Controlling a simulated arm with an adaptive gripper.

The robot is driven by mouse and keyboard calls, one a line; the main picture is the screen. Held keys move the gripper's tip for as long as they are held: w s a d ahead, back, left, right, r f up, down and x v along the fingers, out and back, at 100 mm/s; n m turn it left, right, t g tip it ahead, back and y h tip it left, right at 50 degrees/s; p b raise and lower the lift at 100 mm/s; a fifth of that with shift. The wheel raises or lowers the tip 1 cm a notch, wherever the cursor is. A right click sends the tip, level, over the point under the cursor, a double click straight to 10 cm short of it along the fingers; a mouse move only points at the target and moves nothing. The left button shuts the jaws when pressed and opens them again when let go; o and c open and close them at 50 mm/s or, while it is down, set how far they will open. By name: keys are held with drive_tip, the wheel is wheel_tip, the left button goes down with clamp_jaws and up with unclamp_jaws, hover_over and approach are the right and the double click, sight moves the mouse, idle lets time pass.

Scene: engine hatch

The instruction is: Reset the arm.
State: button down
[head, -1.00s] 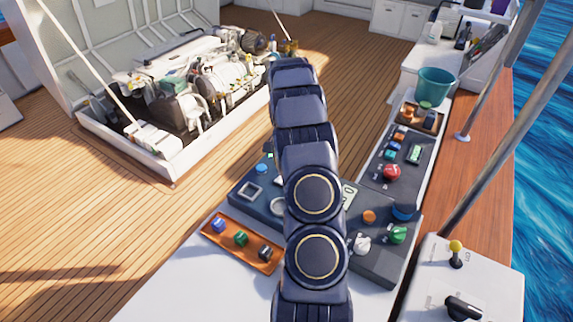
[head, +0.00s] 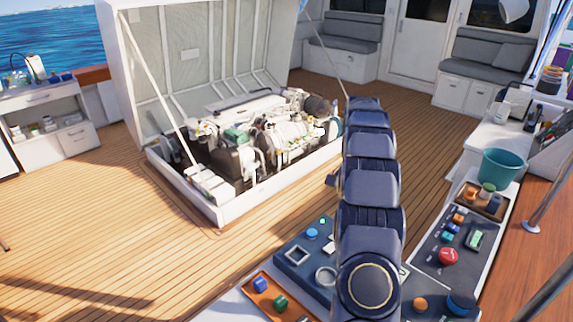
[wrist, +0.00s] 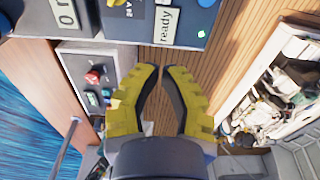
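My arm (head: 370,200) rises through the middle-right of the head view, in front of the control panels. It reaches away from me, and its far end hides my gripper there. In the wrist view my gripper (wrist: 161,70) has two yellow fingers with dark inner pads. The fingertips nearly meet, with a thin gap and nothing seen held between them. Planked deck shows behind the tips. A panel with a "ready" label (wrist: 166,24) lies beyond the fingers at the top of that view.
The open engine hatch (head: 180,165) with its engine (head: 265,130) stands left of my arm. An orange tray (head: 265,300) with small blocks, a button panel (head: 445,250) and a teal bucket (head: 500,166) are near the arm. The deck (head: 90,220) at left is clear.

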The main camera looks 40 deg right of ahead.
drive_tip(key=w+a+r+n, duration=0.1)
drive_tip(key=a+r+n, duration=0.25)
drive_tip(key=a, duration=0.55)
drive_tip(key=a+r+n, duration=0.2)
drive_tip(key=a+r, duration=0.2)
drive_tip(key=a, duration=0.6)
drive_tip(key=w+a+r+n, duration=0.1)
drive_tip(key=a+r+n, duration=0.2)
drive_tip(key=a, duration=0.6)
drive_tip(key=s+a+n+g, duration=0.1)
drive_tip(key=s+a+n, duration=0.8)
drive_tip(key=s+a, duration=0.8)
drive_tip(key=s, duration=0.2)
drive_tip(key=shift+s+a+f+g, duration=0.3)
drive_tip(key=shift+s+a+g, duration=0.05)
drive_tip(key=shift+g, duration=0.05)
drive_tip(key=shift+n, duration=0.25)
